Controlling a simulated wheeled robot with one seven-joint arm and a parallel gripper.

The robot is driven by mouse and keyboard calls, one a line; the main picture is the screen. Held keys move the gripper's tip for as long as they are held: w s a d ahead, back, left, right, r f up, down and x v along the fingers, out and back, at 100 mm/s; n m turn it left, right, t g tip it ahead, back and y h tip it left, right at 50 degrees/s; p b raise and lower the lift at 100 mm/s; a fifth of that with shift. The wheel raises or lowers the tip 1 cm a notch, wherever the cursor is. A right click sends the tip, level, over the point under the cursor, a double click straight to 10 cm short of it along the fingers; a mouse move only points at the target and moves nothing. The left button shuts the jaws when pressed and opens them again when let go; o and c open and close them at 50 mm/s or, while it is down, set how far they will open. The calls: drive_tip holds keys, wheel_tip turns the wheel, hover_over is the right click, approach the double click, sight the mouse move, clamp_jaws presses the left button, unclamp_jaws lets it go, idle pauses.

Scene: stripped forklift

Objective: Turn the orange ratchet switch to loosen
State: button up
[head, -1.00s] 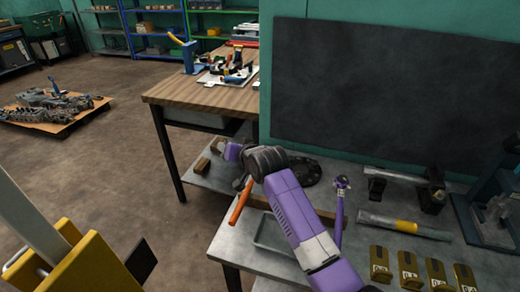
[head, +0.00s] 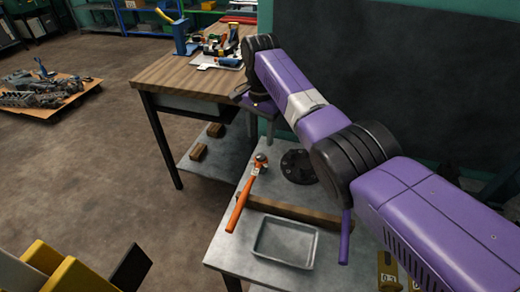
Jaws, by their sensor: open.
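The orange-handled ratchet (head: 238,203) lies slanting across the left part of the grey metal bench. Its round metal head (head: 261,160) points away from me; the switch on it is too small to make out. My gripper (head: 262,126) is at the end of my purple arm, beyond the ratchet's head and apart from it, beside the wooden table's right edge. Its fingers point down, open, with nothing seen between them.
A grey tray (head: 284,242) and a wooden strip (head: 300,213) lie right of the ratchet's handle. A dark round flange (head: 299,167) sits behind. A purple handle (head: 345,238) shows below my arm. The wooden table (head: 185,75) holds several tools.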

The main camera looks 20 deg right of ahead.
sight(260, 157)
wheel_tip(260, 157, down, 8)
drive_tip(key=shift+w+r, duration=0.1)
idle(0.4)
clamp_jaws()
